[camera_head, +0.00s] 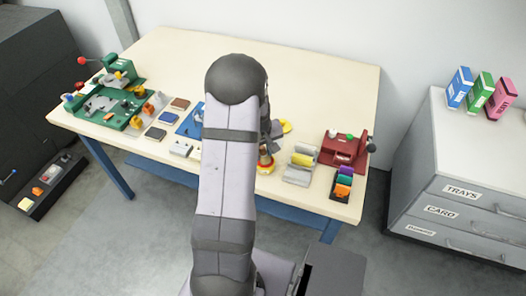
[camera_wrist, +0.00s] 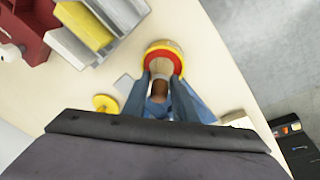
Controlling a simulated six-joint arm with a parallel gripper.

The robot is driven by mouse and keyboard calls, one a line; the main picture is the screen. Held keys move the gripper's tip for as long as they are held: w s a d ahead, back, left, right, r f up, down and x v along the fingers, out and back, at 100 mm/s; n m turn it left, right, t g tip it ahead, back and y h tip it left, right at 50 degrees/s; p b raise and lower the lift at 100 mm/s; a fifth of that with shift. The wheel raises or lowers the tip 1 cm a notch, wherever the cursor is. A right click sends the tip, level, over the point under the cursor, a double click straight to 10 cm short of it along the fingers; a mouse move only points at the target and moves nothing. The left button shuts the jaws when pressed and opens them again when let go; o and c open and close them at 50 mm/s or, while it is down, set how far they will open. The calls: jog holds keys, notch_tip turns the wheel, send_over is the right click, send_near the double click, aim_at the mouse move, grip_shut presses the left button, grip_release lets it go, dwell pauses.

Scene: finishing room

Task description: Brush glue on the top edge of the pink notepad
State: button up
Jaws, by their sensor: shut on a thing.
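My gripper (camera_wrist: 161,80) is shut on a brush (camera_wrist: 160,90), whose brown handle shows between the fingers in the wrist view. The fingertips are at a round pot (camera_wrist: 177,47) with a yellow rim and red inside. Whether the bristles are in the pot or above it is hidden. The pot (camera_head: 266,168) also shows beside my arm in the head view. I cannot make out a pink notepad. A yellow pad (camera_head: 303,159) lies in a grey holder (camera_head: 297,176), also at upper left in the wrist view (camera_wrist: 85,25). My arm hides the middle of the table.
A yellow disc (camera_wrist: 105,103) lies near the pot. A red device (camera_head: 345,148) and a rack of coloured pieces (camera_head: 342,185) stand at the table's right. A green machine (camera_head: 108,100) is at the left. Pink (camera_head: 502,98), green and blue boxes stand on the drawer cabinet (camera_head: 455,150).

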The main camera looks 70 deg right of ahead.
jog(key=shift+d+p+v, duration=0.25)
jog(key=shift+p+v, duration=0.5)
jog(key=shift+v, duration=0.25)
jog(key=shift+d+p+v, duration=0.25)
jog(key=shift+p+v, duration=0.5)
jog(key=shift+v, duration=0.25)
jog(key=shift+w+r+p, duration=0.1)
jog(key=shift+r+p, duration=0.9)
jog(key=shift+r, duration=0.45)
